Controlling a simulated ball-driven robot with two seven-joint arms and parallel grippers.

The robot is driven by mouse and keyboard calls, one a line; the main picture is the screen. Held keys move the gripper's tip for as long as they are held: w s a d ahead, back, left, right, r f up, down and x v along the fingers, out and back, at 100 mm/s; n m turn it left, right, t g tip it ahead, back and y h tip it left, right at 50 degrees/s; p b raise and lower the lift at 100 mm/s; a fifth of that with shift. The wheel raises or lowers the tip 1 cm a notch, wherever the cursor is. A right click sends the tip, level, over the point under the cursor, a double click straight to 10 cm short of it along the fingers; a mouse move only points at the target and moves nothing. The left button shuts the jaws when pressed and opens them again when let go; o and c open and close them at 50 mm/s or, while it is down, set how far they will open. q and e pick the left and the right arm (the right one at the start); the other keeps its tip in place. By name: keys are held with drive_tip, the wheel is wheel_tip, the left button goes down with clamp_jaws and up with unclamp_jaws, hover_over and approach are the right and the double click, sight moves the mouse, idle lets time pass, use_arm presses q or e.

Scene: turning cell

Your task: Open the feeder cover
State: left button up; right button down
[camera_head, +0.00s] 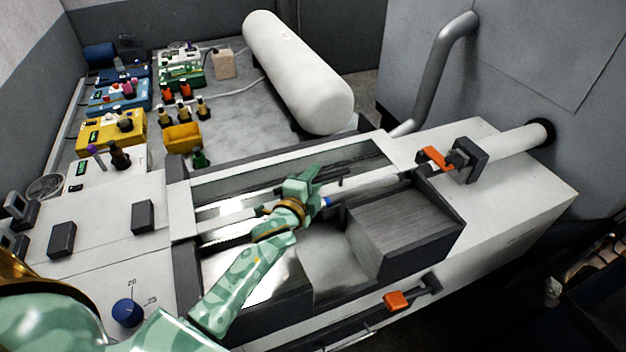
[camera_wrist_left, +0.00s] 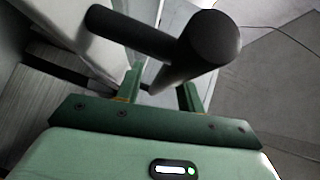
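The feeder cover (camera_head: 372,190) looks like a long pale piece lying along the machine's trough, and it appears down. A dark bar handle (camera_wrist_left: 205,45) on a short post stands out from a white surface in the left wrist view. A small dark handle also shows beside my gripper in the head view. My left gripper (camera_head: 313,181) is at this handle. In the wrist view its green fingers (camera_wrist_left: 161,90) stand apart on either side of the bar, with a visible gap. Contact at the fingertips cannot be made out. My right gripper is not in view.
Orange clamps (camera_head: 435,157) (camera_head: 397,300) are on the right and front. A white tank (camera_head: 298,75) lies behind. Colored boxes with tools (camera_head: 112,130) fill the back left.

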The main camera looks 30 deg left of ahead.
sight(293, 159)
use_arm(q)
drive_tip(key=c, duration=0.7)
clamp_jaws()
drive_tip(key=w+a, duration=0.5)
drive_tip(key=a, duration=0.1)
drive_tip(key=w+a+b, duration=0.1)
drive_tip(key=w+a, duration=0.2)
drive_tip(key=a, duration=0.1)
drive_tip(key=shift+w+f, duration=0.1)
drive_tip(key=shift+w, duration=0.25)
drive_tip(key=shift+w+a, duration=0.25)
drive_tip(key=o, duration=0.7)
unclamp_jaws()
